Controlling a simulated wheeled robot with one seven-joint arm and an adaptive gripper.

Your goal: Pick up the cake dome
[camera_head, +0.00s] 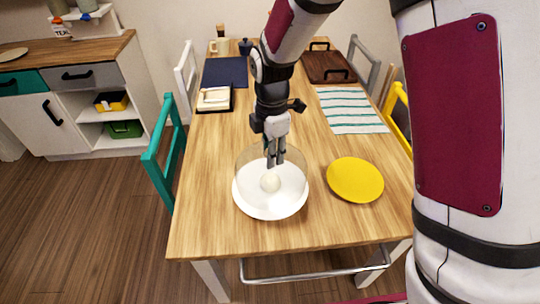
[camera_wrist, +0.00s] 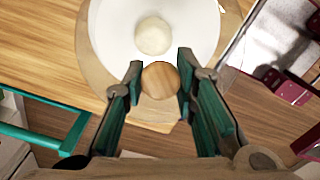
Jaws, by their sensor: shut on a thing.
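The cake dome (camera_head: 246,158) is clear and stands over a round white plate (camera_head: 270,213) near the table's front edge. A pale round bun (camera_head: 270,182) sits on the plate under it. My gripper (camera_head: 274,163) reaches down from above at the dome's top. In the wrist view, the dome's round wooden knob (camera_wrist: 160,80) lies between my two teal-padded fingers (camera_wrist: 158,88), which are shut on it. The white plate (camera_wrist: 198,22) and the bun (camera_wrist: 153,36) show through the dome. I cannot tell whether the dome's rim touches the plate.
A yellow plate (camera_head: 355,180) lies close on the right. Behind are a striped cloth (camera_head: 350,110), a wooden tray (camera_head: 328,66), a dark blue mat (camera_head: 225,72) and a small box (camera_head: 214,98). A teal chair (camera_head: 163,155) stands left. The table (camera_head: 210,225) is bare at front left.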

